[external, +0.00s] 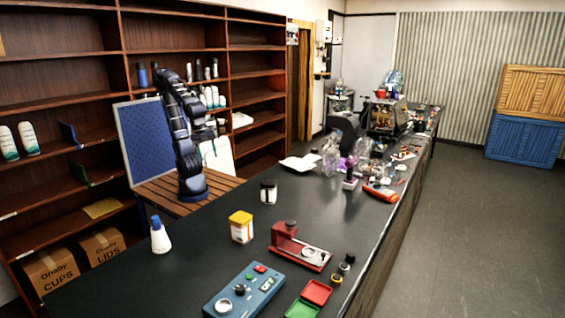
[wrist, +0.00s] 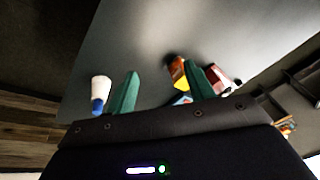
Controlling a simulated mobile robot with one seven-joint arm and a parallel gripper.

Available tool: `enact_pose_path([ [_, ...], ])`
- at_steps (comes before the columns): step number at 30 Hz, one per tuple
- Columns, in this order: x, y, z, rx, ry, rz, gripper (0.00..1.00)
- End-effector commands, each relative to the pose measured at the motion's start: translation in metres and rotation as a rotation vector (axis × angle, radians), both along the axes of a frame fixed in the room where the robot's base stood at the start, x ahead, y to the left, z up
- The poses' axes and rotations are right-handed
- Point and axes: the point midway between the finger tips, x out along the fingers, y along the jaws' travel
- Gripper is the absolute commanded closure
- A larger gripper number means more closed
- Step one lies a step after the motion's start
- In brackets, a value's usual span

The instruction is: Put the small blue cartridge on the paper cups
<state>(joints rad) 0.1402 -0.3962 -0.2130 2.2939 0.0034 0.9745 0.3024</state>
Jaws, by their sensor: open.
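My gripper (wrist: 161,70) shows in the wrist view as two green fingers, spread apart with nothing between them. In the external view my dark arm rises at the left end of the counter, and its fingers cannot be made out. A cardboard box marked CUPS (external: 52,272) sits on the low shelf at the lower left; I see no loose paper cups. I cannot pick out the small blue cartridge for certain. A white bottle with a blue cap (external: 160,235) stands on the counter; a similar one (wrist: 98,92) is left of the fingers in the wrist view.
The black counter (external: 205,235) holds a yellow-lidded container (external: 241,227), a red device (external: 298,248), a blue control box (external: 243,291) and red and green trays (external: 316,291). A LIDS box (external: 101,249) is beside the CUPS box. Clutter fills the far counter.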

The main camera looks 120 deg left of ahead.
Motion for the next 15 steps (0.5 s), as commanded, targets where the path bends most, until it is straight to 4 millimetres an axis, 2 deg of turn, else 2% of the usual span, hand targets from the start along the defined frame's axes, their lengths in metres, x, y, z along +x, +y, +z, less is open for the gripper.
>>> enact_pose_path([
  [1, -0.011, 0.019, 0.001, -0.015, -0.017, 0.065, 0.47],
  [6, -0.045, 0.073, -0.001, -0.076, -0.059, 0.279, 0.47],
  [10, -0.073, 0.105, -0.008, -0.128, -0.086, 0.428, 0.47],
  [15, -0.099, 0.130, -0.017, -0.184, -0.110, 0.562, 0.47],
])
